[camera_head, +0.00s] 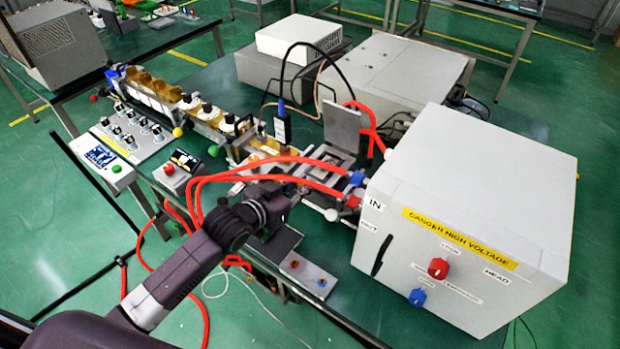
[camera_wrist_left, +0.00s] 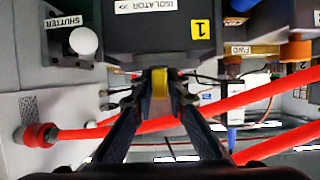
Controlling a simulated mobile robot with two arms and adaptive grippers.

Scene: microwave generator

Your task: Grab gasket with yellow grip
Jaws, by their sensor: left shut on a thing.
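In the left wrist view, the two black fingers of my left gripper (camera_wrist_left: 160,98) come together on a small yellow grip (camera_wrist_left: 160,80). The gripper is shut on it. The grip sits just at the edge of a dark block labelled ISOLATOR (camera_wrist_left: 160,35) with a yellow "1" tag. The rest of the gasket is hidden or cannot be told apart from the dark parts around it. In the head view, my left arm reaches in to the waveguide bench, and its wrist covers the grip and fingertips. My right gripper is in neither view.
Red hoses (camera_head: 270,160) arch over my wrist and cross the wrist view close to the fingers. A white SHUTTER knob (camera_wrist_left: 83,41) sits beside the isolator. A large grey high-voltage box (camera_head: 470,215) stands at the right. A small switch box (camera_head: 306,273) sits at the bench's front edge.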

